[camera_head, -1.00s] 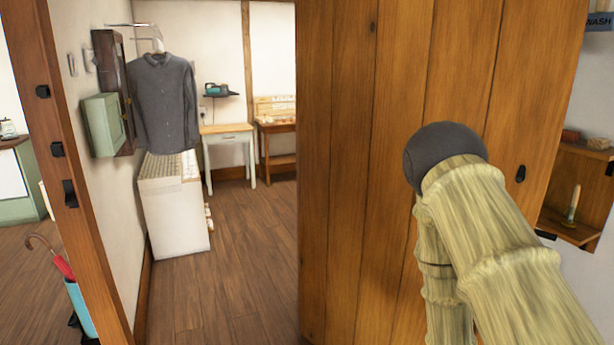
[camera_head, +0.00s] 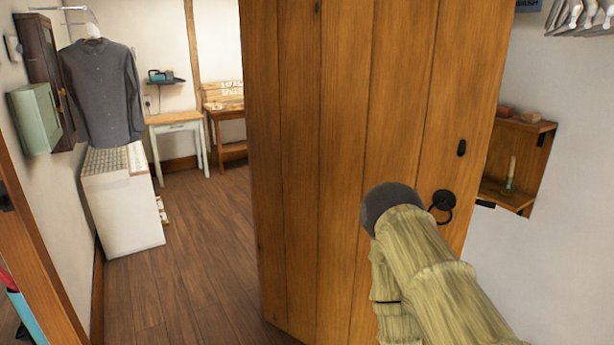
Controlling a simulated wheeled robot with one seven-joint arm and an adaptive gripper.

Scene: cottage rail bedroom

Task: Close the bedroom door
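The wooden plank bedroom door (camera_head: 343,130) stands open in the middle of the head view, with the open doorway to its left. A black ring handle (camera_head: 442,203) and a dark keyhole plate (camera_head: 461,147) are near its right edge. My arm, in a pale ribbed cover with a dark rounded joint, is in front of the door at the lower right. I cannot tell whether it touches the door. My gripper is not visible. The wooden door frame (camera_head: 38,262) is at the lower left.
A corner shelf (camera_head: 518,150) with a candle is right of the door. Beyond the doorway are a white cabinet (camera_head: 125,215), a hanging grey shirt (camera_head: 103,90) and two small tables. The wooden floor (camera_head: 195,265) in the doorway is clear.

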